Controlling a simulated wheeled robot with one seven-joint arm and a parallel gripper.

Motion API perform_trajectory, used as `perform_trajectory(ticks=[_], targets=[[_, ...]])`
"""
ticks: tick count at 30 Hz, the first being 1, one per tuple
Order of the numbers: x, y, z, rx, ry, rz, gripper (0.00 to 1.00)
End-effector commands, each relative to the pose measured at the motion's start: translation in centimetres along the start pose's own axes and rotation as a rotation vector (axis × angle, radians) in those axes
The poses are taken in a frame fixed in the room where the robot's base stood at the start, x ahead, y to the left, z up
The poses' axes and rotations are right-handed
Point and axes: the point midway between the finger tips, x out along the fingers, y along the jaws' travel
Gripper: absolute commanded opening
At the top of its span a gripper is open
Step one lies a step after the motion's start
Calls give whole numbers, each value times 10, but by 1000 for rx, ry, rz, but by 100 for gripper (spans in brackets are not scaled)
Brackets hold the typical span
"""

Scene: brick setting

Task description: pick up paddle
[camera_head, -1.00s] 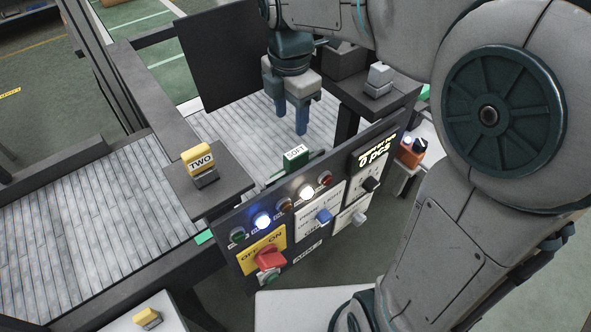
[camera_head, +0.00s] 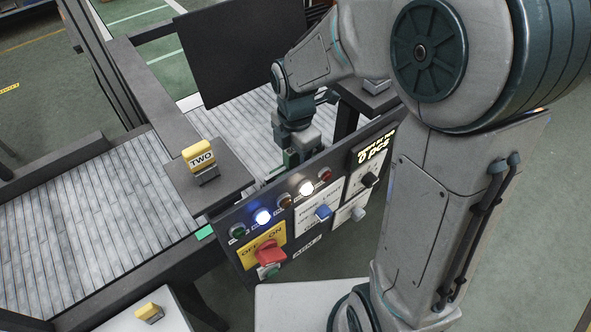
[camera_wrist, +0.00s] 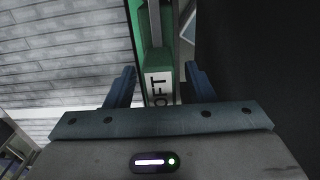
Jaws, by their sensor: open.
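The paddle appears to be the green piece with a white label (camera_wrist: 160,88), on which the letters "OFT" show in the wrist view. In the head view only a green part of it (camera_head: 290,158) shows, behind the top edge of the control panel. My gripper (camera_wrist: 159,84) is open, with one blue finger on each side of the label. It holds nothing, and a gap shows on the left side. Whether the right finger touches the paddle I cannot tell. In the head view my gripper hides most of the paddle.
The control panel (camera_head: 340,180) with lamps, knobs and a red switch (camera_head: 268,253) stands just in front of the gripper. A yellow block marked TWO (camera_head: 200,157) sits on a dark shelf to the left. A roller conveyor (camera_head: 80,230) runs behind. A dark upright board (camera_head: 240,50) stands at the back.

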Motion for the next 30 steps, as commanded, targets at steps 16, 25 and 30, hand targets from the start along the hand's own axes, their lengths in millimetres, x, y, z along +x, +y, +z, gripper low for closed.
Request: perform_trajectory(ticks=[16,25,30], targets=[[0,0,0,1,0,1,0],[-6,0,0,1,-1,2,0],[-24,1,1,2,-2,5,0]])
